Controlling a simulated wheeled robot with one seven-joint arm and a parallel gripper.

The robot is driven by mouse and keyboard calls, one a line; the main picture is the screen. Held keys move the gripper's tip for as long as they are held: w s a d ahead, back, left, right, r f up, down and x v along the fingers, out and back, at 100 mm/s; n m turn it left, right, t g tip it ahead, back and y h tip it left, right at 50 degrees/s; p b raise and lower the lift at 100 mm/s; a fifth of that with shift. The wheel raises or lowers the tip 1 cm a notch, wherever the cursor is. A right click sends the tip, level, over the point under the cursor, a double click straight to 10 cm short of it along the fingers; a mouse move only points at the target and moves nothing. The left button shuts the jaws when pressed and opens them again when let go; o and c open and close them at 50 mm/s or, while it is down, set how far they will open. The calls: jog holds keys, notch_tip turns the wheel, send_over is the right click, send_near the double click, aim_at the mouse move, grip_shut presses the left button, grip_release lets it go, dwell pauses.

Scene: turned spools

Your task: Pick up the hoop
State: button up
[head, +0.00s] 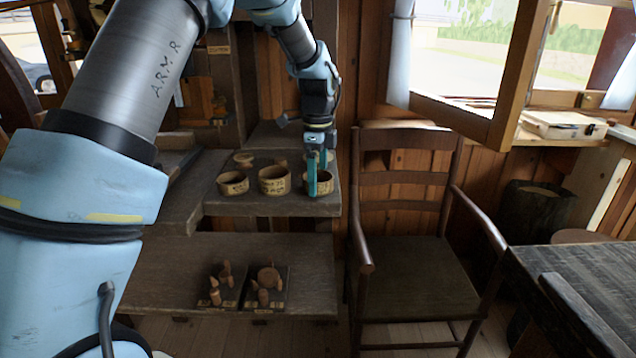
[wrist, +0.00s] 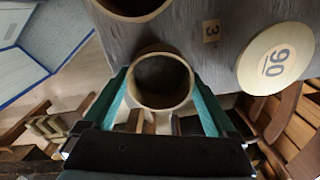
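A short, wide, pale wooden hoop (head: 326,185) stands at the front right corner of the upper shelf, its dark inside open upward. In the wrist view the hoop (wrist: 160,104) sits between the two teal fingers. My gripper (head: 317,178) points down at it, one finger on the near side and one on the far side. In the wrist view my gripper (wrist: 161,76) is spread about as wide as the hoop, with the tips beside its walls. Whether the fingers touch it is not clear. The hoop appears to rest on the shelf.
Similar ring-shaped pieces (head: 273,181) and (head: 233,184) stand to the left on the upper shelf (head: 250,208). A round disc marked 90 (wrist: 276,60) lies close by. A lower shelf (head: 180,285) holds dark trays of turned pieces. A chair (head: 415,275) stands right.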

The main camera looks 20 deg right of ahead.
jog(key=c, duration=0.7)
jog(key=shift+r, duration=0.15)
notch_tip(320, 180, up, 10)
jog(key=shift+w+f+b, duration=0.1)
jog(key=shift+b, duration=0.75)
